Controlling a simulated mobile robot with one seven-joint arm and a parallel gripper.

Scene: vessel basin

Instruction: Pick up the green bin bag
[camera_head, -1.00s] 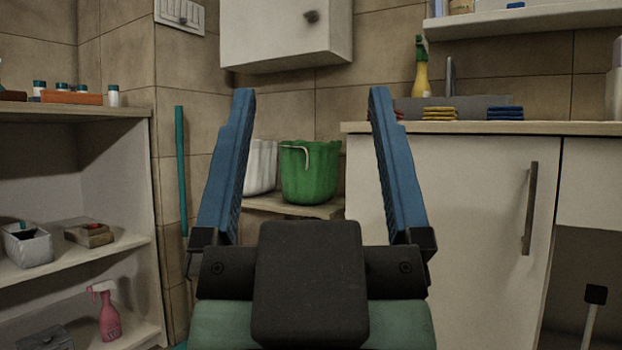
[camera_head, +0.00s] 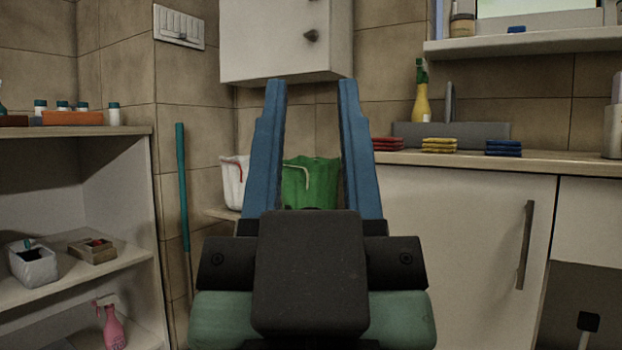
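The green bin bag (camera_head: 312,183) stands on a low shelf in the corner, in the middle of the picture, with a pale pinkish loop at its top. My gripper (camera_head: 312,88) is in front of it, pointing forward, with its two blue fingers apart but only partly spread. The bag shows in the gap between the fingers. Its sides are partly hidden by the fingers and its base by the black gripper body. I see no finger closed on the bag.
A white bag (camera_head: 234,182) stands left of the green one. A wall cabinet (camera_head: 285,38) hangs above. A counter (camera_head: 545,160) with folded cloths and a yellow spray bottle (camera_head: 421,95) is at right. Open shelves (camera_head: 100,131) stand at left, near a teal pole (camera_head: 182,190).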

